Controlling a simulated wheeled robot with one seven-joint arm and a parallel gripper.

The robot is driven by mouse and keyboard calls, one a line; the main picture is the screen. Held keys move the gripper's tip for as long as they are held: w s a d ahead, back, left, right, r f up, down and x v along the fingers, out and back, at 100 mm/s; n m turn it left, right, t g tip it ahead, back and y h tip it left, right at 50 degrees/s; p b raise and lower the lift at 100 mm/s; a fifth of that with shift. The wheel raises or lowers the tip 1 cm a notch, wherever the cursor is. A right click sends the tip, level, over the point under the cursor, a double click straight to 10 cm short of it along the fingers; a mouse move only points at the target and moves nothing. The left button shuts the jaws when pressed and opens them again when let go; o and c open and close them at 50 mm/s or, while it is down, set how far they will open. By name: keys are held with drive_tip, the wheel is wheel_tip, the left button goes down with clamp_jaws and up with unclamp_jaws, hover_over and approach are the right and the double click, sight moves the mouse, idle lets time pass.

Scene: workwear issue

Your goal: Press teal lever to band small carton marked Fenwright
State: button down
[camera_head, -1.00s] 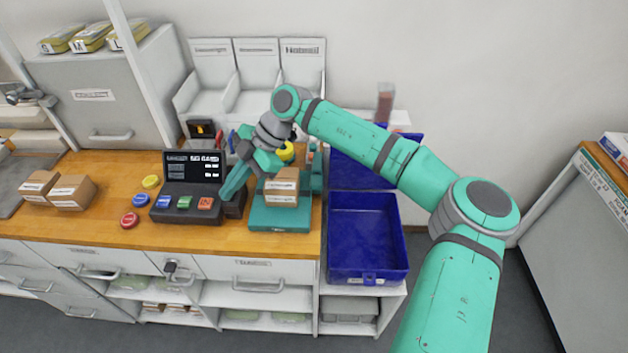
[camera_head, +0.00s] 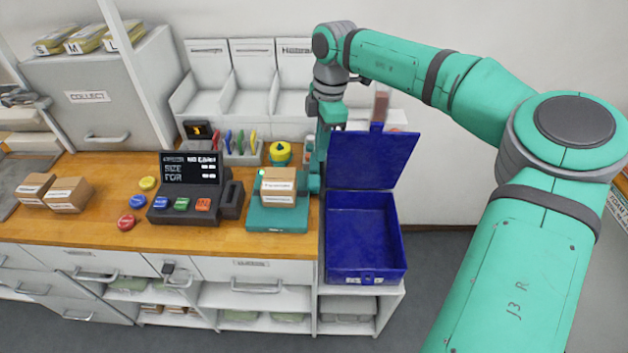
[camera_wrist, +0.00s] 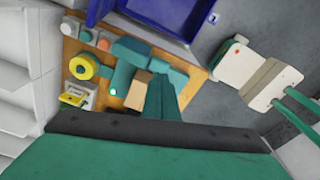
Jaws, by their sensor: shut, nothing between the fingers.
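A small brown carton (camera_head: 278,182) with pale labels sits on the teal banding machine (camera_head: 278,222) at the counter's right end. The print is too small to read, and I cannot tell whether a band is around it. A teal upright part (camera_head: 314,182), perhaps the lever, stands at the machine's right side. My gripper (camera_head: 321,152) points down, shut and empty, above and behind that part, which it partly overlaps. I cannot tell whether they touch. In the wrist view, my gripper (camera_wrist: 160,84) lies just beside the carton (camera_wrist: 138,92) and the machine (camera_wrist: 122,78).
An open blue case (camera_head: 363,274) stands to the right of the machine. To its left are a dark console (camera_head: 190,198) and coloured buttons (camera_head: 148,183). A yellow-topped round thing (camera_head: 280,153) stands behind. Two cartons (camera_head: 68,195) lie at the left.

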sight(317, 180)
drive_tip(key=shift+f, duration=0.1)
drive_tip(key=shift+s+a+f, duration=0.1)
drive_tip(key=shift+a+f, duration=0.1)
drive_tip(key=shift+f, duration=1.5)
drive_tip(key=shift+a+f, duration=0.15)
drive_tip(key=shift+f, duration=1.55)
drive_tip(key=shift+f, duration=1.95)
drive_tip(key=d, duration=0.2)
drive_tip(key=w+d+r, duration=0.1)
wheel_tip(317, 180, up, 11)
drive_tip(key=d, duration=0.1)
drive_tip(key=shift+w+f, duration=0.1)
